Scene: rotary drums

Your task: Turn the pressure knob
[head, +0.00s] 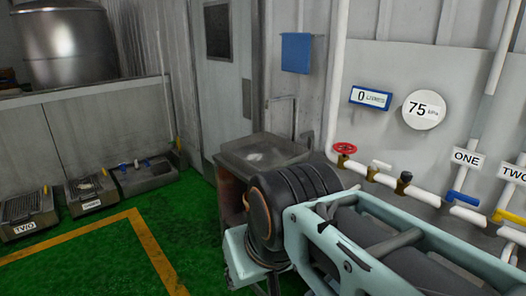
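A round white pressure display (424,110) on the right wall reads 75, with a small unit that looks like kPa. Below it a white pipe carries a red handwheel (345,149) and a brass-coloured fitting with a dark top (403,182). I cannot tell which of these is the pressure knob. My arm fills the lower right foreground, in front of the pipe wall. My gripper does not show in the head view, and nothing is seen touching the handwheel or the fitting.
A blue-framed display (371,97) reads 0. Blue (462,198) and yellow (508,216) valve handles sit by labels ONE and TWO. A metal sink-like stand (262,153) is in the corner. Low boxes (92,192) stand at left; the green floor (75,243) between is clear.

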